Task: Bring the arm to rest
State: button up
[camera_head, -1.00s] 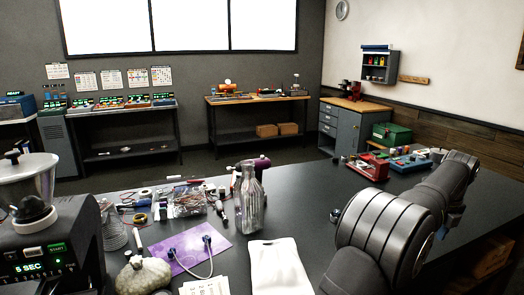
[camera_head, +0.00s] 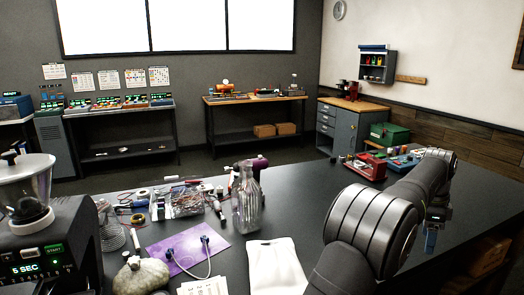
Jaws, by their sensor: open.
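My arm reaches in from the lower right of the head view, over the right part of the dark table (camera_head: 330,195). Its thick dark grey links bend to the right and away. My gripper (camera_head: 431,238) shows small beyond the near link, pointing down near the table's right side. It is open, and I see nothing held in it. Its fingertips are small and hard to make out.
A black machine (camera_head: 50,240) stands far left. Red and blue devices (camera_head: 365,168) stand at the back right.

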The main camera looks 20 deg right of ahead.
jog(key=n+h, duration=0.1)
jog(key=n, duration=0.4)
jog(key=n+t+h, duration=0.1)
jog(key=n, duration=0.3)
jog(key=shift+a+n+h, duration=0.2)
jog(key=shift+n+h, duration=0.1)
jog(key=shift+n, duration=0.1)
dwell(0.4)
jog(key=m+y, duration=0.1)
jog(key=m, duration=0.4)
jog(key=m+g+y, duration=0.1)
jog(key=m, duration=0.3)
jog(key=shift+d+m+y, duration=0.2)
jog(key=shift+m+y, duration=0.1)
jog(key=shift+m, duration=0.1)
dwell(0.4)
